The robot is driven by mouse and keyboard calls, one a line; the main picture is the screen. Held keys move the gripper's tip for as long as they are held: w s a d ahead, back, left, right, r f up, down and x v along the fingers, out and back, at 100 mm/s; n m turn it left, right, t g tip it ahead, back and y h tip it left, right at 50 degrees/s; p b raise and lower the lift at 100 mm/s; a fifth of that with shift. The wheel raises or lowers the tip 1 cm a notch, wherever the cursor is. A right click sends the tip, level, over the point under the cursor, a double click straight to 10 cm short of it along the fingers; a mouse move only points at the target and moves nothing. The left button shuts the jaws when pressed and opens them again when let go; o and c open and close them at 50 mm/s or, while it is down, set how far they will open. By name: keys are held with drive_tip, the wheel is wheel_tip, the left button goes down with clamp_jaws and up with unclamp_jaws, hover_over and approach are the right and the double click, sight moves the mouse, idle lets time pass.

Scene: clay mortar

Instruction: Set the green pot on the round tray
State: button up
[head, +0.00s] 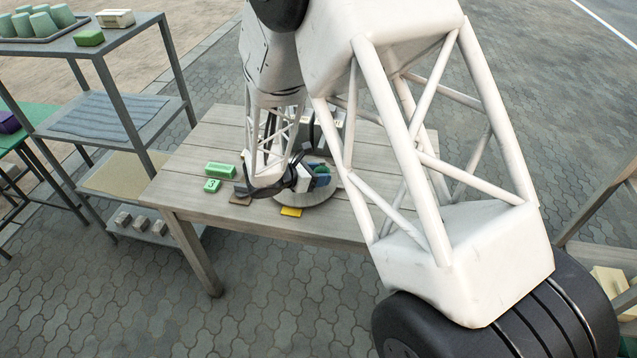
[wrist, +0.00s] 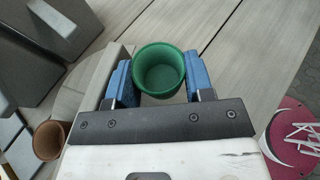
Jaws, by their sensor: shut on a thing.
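The green pot (wrist: 160,72) is between the two blue fingertips of my gripper (wrist: 160,80) in the wrist view, which is shut on it. The pot's open mouth faces the wrist camera. In the head view my gripper (head: 319,175) is low over the table, and only a little of the green pot (head: 321,169) shows. The round grey tray (head: 322,197) is on the table at the gripper, partly hidden by it. The gap between pot and tray cannot be told.
Green blocks (head: 220,169) lie left of the gripper on the wooden table (head: 190,205). A yellow piece (head: 291,212) lies at the tray's near edge. A brown pot (wrist: 48,140) shows left in the wrist view. A shelf rack (head: 128,95) stands left of the table.

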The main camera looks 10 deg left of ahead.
drive_tip(key=shift+f, duration=1.75)
drive_tip(key=shift+f, duration=0.2)
drive_tip(key=o, duration=0.6)
drive_tip(key=shift+r, duration=0.1)
drive_tip(key=shift+a+r, duration=0.1)
drive_tip(key=shift+v, duration=5.95)
drive_tip(key=shift+r, duration=0.1)
